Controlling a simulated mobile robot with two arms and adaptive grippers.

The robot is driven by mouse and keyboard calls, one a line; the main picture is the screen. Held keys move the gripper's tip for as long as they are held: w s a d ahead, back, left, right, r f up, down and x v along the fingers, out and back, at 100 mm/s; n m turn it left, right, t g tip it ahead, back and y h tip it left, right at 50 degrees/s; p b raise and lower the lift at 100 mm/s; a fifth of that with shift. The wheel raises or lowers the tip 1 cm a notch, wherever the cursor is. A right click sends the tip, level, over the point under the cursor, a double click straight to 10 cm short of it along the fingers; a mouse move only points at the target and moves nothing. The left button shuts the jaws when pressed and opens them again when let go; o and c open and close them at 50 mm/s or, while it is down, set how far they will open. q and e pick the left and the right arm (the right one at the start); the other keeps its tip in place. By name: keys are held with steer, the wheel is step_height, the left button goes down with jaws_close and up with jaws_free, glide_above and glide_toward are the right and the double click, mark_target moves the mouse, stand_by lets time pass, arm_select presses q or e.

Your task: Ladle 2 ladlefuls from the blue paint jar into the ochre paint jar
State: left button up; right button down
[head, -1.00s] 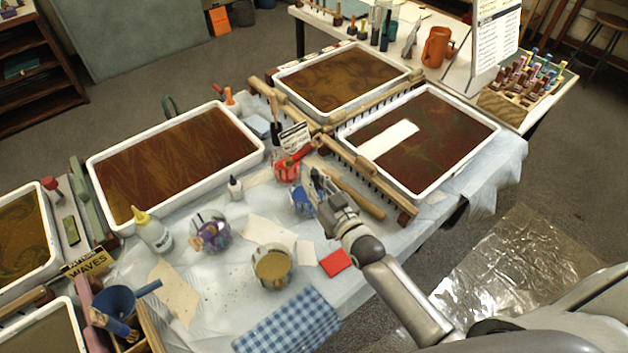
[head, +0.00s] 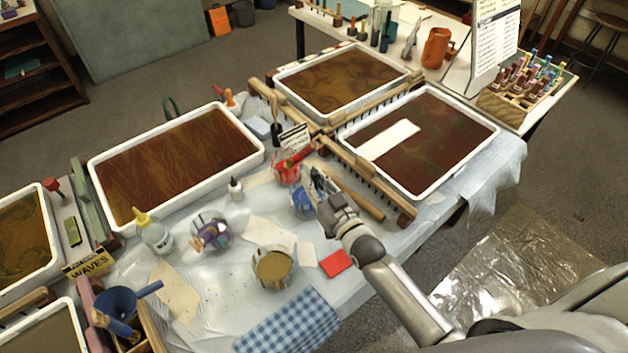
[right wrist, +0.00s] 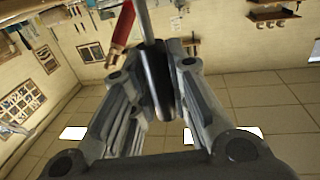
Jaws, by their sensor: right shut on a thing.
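The blue paint jar (head: 301,204) stands on the covered table, left of my right gripper and partly hidden by it. The ochre paint jar (head: 272,268) stands nearer, below and left of the blue jar, with ochre paint showing inside. My right gripper (head: 322,190) is beside and above the blue jar's rim. In the right wrist view its fingers (right wrist: 160,95) are shut on a slim grey handle with a dark grip, which looks like the ladle (right wrist: 147,25). The ladle's bowl is hidden, so I cannot tell whether it is in the paint. My left gripper is out of view.
A red jar (head: 287,174) stands behind the blue jar, and a purple jar (head: 211,233) to the left. A red card (head: 335,262) and a checked cloth (head: 288,325) lie close to the ochre jar. A wooden rake (head: 372,179) lies to the right.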

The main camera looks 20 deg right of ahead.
steer(key=shift+r+p, duration=4.6)
steer(key=shift+r, duration=0.45)
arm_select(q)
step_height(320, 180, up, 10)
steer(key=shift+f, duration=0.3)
arm_select(e)
steer(key=shift+a+f, duration=0.1)
